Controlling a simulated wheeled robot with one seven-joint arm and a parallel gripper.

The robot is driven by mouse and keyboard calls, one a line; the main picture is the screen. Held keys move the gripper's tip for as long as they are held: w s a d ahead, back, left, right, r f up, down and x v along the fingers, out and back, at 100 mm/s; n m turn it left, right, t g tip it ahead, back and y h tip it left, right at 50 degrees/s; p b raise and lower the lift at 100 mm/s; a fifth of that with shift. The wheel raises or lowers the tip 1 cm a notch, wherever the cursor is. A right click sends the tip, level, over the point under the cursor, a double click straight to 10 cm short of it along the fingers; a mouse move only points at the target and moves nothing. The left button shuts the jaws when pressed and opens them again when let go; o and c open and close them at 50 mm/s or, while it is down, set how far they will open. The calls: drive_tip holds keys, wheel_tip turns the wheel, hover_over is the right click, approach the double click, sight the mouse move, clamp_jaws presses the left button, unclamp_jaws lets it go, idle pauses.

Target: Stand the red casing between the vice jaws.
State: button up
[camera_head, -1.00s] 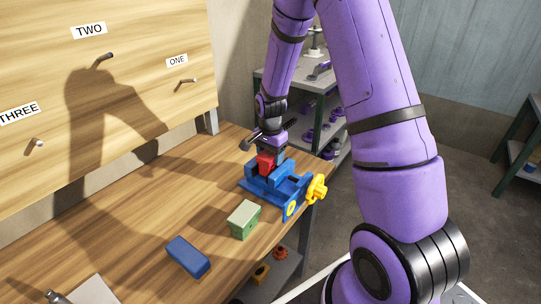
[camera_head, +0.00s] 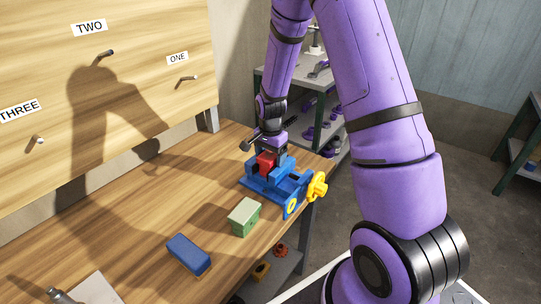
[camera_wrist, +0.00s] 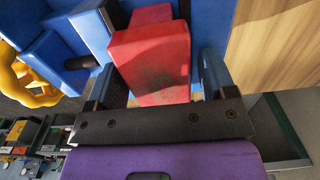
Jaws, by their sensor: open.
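The red casing (camera_head: 265,163) stands between the jaws of the blue vice (camera_head: 258,184) on the workbench. In the wrist view the casing (camera_wrist: 150,60) lies between my gripper's two fingers, with a gap visible beside them. My gripper (camera_head: 275,155) is at the casing, above the vice, with its fingers apart; it also shows in the wrist view (camera_wrist: 162,85). The vice has a yellow handwheel (camera_head: 317,187) on its right side. The lower part of the casing is hidden by the vice, so I cannot tell whether it rests on the vice bed.
A green block (camera_head: 244,217) and a blue block (camera_head: 189,254) lie on the wooden bench (camera_head: 150,215) in front of the vice. A board with pegs labelled ONE, TWO and THREE (camera_head: 100,90) stands behind. The bench's left middle is clear.

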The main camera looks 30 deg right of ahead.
drive_tip(key=shift+s+f, duration=0.1)
drive_tip(key=shift+s, duration=0.1)
wheel_tip(320, 180, up, 13)
wheel_tip(320, 180, up, 10)
drive_tip(key=f+n+t, duration=0.1)
drive_tip(key=n, duration=0.2)
hover_over(271, 154)
drive_tip(key=s+a, duration=0.3)
drive_tip(key=s, duration=0.2)
drive_tip(key=s+a+r+n+t, duration=0.2)
drive_tip(key=s+r+n, duration=0.3)
drive_tip(key=s, duration=0.6)
drive_tip(key=s+a+r+n+t, duration=0.2)
drive_tip(key=s+r+n, duration=0.3)
drive_tip(key=s, duration=0.7)
wheel_tip(271, 154, up, 2)
drive_tip(key=shift+s+a+n, duration=0.25)
drive_tip(key=shift+n, duration=0.05)
